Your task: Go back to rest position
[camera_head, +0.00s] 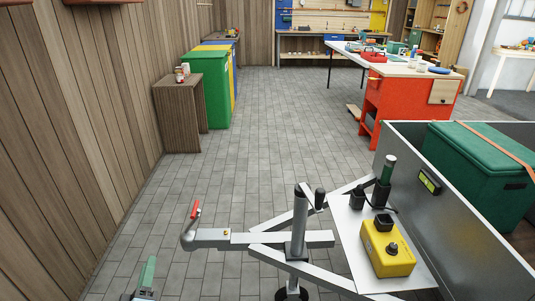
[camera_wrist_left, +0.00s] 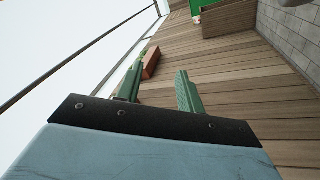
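My left gripper (camera_head: 146,277) shows only in part at the bottom left edge of the head view, with a green finger pointing up. In the left wrist view its two green fingers (camera_wrist_left: 160,70) stand apart with a gap between them. I see nothing held in that gap. The gripper is apart from the trailer hitch (camera_head: 260,238), which lies to its right in the head view. My right gripper is in neither view.
A grey trailer (camera_head: 455,235) with a yellow box (camera_head: 388,248) on its drawbar plate and a green chest (camera_head: 480,170) fills the right. A wooden wall (camera_head: 70,120) runs along the left. A wooden cabinet (camera_head: 178,118) and green bin (camera_head: 207,90) stand beyond. The middle floor is clear.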

